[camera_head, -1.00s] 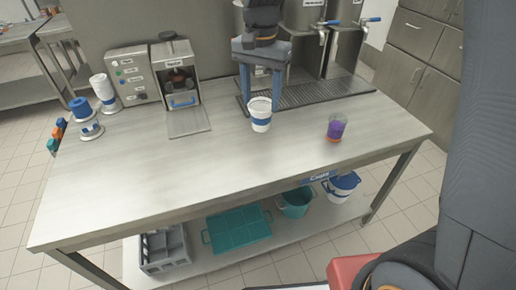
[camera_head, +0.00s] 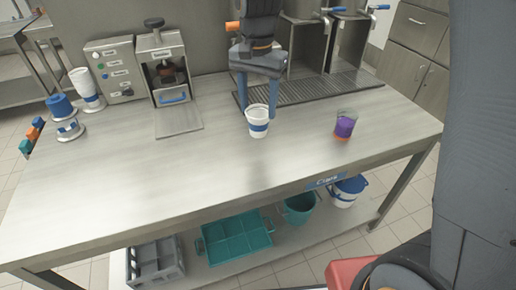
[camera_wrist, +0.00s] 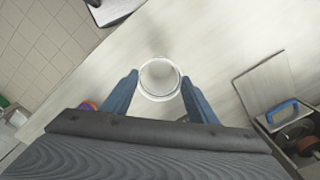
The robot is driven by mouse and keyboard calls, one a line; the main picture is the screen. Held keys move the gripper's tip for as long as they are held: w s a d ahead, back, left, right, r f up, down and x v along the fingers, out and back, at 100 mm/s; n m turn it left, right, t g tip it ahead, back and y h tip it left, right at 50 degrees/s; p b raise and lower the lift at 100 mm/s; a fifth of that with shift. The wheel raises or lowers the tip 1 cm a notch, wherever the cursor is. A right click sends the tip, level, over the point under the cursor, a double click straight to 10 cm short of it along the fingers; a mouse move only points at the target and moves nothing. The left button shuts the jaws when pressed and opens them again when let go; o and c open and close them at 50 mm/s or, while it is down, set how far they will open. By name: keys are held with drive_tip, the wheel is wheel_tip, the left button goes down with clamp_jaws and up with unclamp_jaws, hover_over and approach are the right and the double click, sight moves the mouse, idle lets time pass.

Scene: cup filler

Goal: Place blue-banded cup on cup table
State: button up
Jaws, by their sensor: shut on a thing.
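The blue-banded cup (camera_head: 258,115) is white with a blue band round its middle and stands upright at the table's middle. My gripper (camera_head: 258,110) has its two blue fingers on either side of the cup and is shut on it. In the wrist view the cup (camera_wrist: 159,79) shows from above as a round open rim between the fingertips (camera_wrist: 158,85). The cup table (camera_head: 110,180) is a steel table with a "Cups" label on its front edge. Whether the cup's base touches the tabletop is hard to tell.
A clear cup with purple and orange (camera_head: 344,125) stands to the right. The drip tray (camera_head: 320,88) and dispensers are behind. A sealer machine (camera_head: 168,75) and stacked cups (camera_head: 87,88) stand at the back left. The front left of the table is clear.

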sight(258, 131)
wheel_tip(258, 131, down, 9)
drive_tip(key=shift+r+p, duration=0.1)
drive_tip(key=shift+p, duration=0.95)
drive_tip(key=shift+f, duration=0.2)
drive_tip(key=o, duration=1.3)
drive_tip(key=shift+c, duration=0.2)
wheel_tip(258, 131, up, 11)
drive_tip(key=b, duration=0.3)
drive_tip(key=shift+r, duration=0.65)
drive_tip(key=s+d+f+n, duration=0.3)
drive_tip(key=s+d+f, duration=0.1)
drive_tip(key=s+d, duration=0.3)
drive_tip(key=s+d+f+n+t, duration=0.1)
drive_tip(key=s+d+f+n, duration=0.1)
drive_tip(key=s+d+f, duration=0.3)
drive_tip(key=s+d, duration=0.3)
drive_tip(key=shift+f+n, duration=0.3)
drive_tip(key=shift+n, duration=0.1)
drive_tip(key=shift+s, duration=0.1)
